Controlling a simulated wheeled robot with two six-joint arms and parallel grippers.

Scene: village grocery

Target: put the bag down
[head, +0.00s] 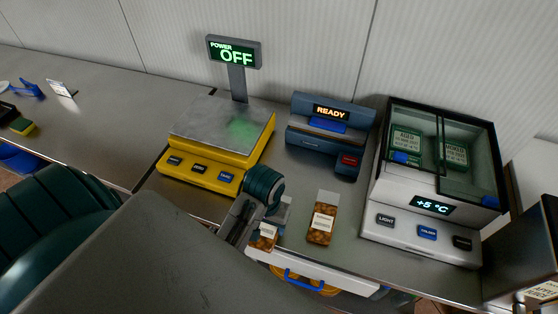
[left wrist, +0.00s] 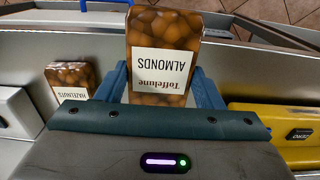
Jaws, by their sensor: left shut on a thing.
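My left gripper (head: 266,218) is shut on a bag of almonds (left wrist: 160,55), brown with a white label reading "Toffelune ALMONDS". In the head view the bag (head: 264,238) is partly hidden by the gripper and hangs near the counter's front edge. In the left wrist view the gripper's two blue fingers (left wrist: 161,88) stand either side of it. I cannot tell whether the bag touches the counter. A second nut bag (head: 322,220), labelled hazelnuts in the left wrist view (left wrist: 72,78), lies on the steel counter to its right. My right gripper is not in view.
A yellow scale (head: 200,178) with its display reading "OFF" stands behind left. A blue device (head: 330,135) showing "READY" is behind. A glass-topped cooler (head: 420,225) stands right. Bare counter (head: 290,185) lies between scale and cooler. A drawer with a blue handle (head: 305,280) is below the front edge.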

